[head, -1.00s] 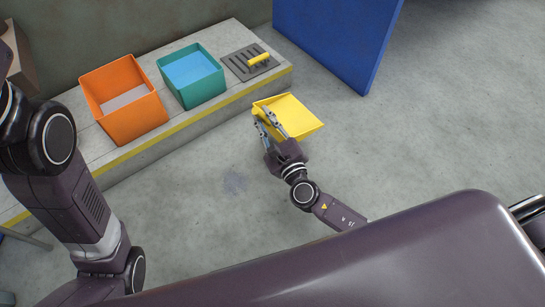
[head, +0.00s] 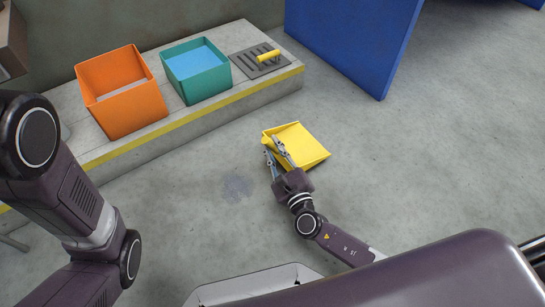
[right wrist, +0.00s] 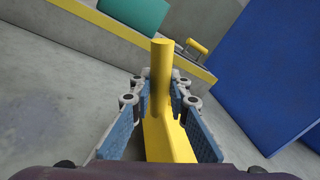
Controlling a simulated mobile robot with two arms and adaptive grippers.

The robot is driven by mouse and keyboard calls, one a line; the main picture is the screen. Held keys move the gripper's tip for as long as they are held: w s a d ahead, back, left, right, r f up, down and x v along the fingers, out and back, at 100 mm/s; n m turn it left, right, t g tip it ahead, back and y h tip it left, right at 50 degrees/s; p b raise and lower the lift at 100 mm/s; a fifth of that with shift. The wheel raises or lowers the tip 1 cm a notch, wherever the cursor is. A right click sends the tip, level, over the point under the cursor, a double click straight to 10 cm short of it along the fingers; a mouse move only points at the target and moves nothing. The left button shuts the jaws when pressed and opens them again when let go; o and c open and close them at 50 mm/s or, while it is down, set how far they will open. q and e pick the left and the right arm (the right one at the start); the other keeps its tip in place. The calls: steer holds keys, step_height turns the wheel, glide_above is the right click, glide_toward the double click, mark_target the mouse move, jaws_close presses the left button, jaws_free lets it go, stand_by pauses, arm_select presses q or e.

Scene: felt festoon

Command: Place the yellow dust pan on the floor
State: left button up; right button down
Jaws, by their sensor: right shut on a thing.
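The yellow dust pan (head: 305,148) is in the middle of the head view, over the grey floor (head: 215,225) in front of the ledge. My right gripper (head: 274,154) is shut on its handle at the pan's left side. In the right wrist view the yellow handle (right wrist: 161,80) stands between the two blue-padded fingers of my right gripper (right wrist: 160,100). Whether the pan touches the floor or hangs just above it, I cannot tell. My left arm shows at the left of the head view, but its gripper is out of view.
A concrete ledge (head: 225,99) with a yellow edge stripe holds an orange bin (head: 130,105), a teal bin (head: 200,85) and a dark slotted grate with a yellow handle (head: 268,57). A blue panel (head: 350,40) stands at the back right. The floor to the right is clear.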

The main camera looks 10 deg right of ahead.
step_height(320, 180, down, 4)
steer(key=shift+r+b, duration=0.15)
steer(key=shift+b, duration=1.05)
steer(key=shift+r, duration=0.15)
steer(key=c, duration=1.8)
jaws_free()
steer(key=shift+c, duration=0.2)
steer(key=shift+s+d, duration=0.1)
